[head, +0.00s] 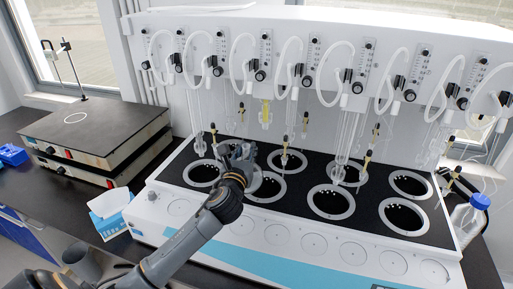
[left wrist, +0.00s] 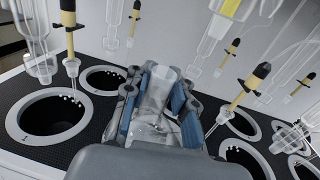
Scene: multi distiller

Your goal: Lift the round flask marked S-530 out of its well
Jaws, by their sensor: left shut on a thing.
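My left gripper (head: 240,155) is over the distiller's black top, near the left end of the front row of wells. In the left wrist view its blue-padded fingers (left wrist: 157,98) are shut on a clear glass flask (left wrist: 160,82), gripping it around the neck. The flask's body is mostly hidden by the gripper, and I cannot read any S-530 mark. The well (head: 268,188) beside the gripper is partly covered by my arm. I cannot tell how far the flask sits in or above its well. My right gripper is not in view.
The white distiller (head: 300,235) has several open, ringed wells, such as one at front middle (head: 331,202). Glass tubes with yellow-and-black tips (head: 285,145) hang close around the gripper. A hotplate stack (head: 95,135), a tissue box (head: 110,210) and a blue-capped bottle (head: 470,215) stand beside it.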

